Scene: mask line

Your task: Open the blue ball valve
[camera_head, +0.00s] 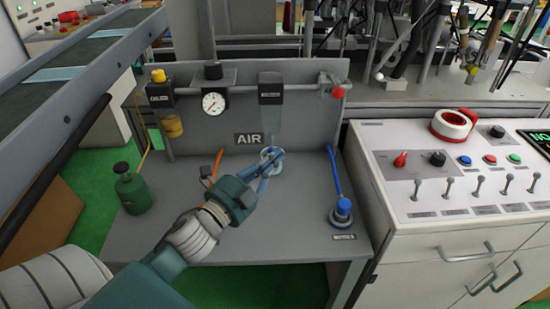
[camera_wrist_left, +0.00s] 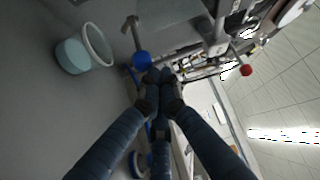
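In the left wrist view, a blue ball knob (camera_wrist_left: 142,60) sits on the end of a short metal lever (camera_wrist_left: 131,30). My left gripper (camera_wrist_left: 160,76) has its fingers drawn together right beside this knob, with the tips just to its right; whether they touch is unclear. No object shows between the fingers. In the head view my left gripper (camera_head: 275,158) reaches in front of the grey panel, below the AIR label. I cannot make out the blue knob there; the gripper may hide it. My right gripper is not in view.
A red ball knob (camera_head: 338,92) is at the pipe's right end. A gauge (camera_head: 213,103) and a yellow knob (camera_head: 158,76) are to the left. A blue fitting (camera_head: 342,210) stands on the bench at right, and a green bottle (camera_head: 132,190) at left.

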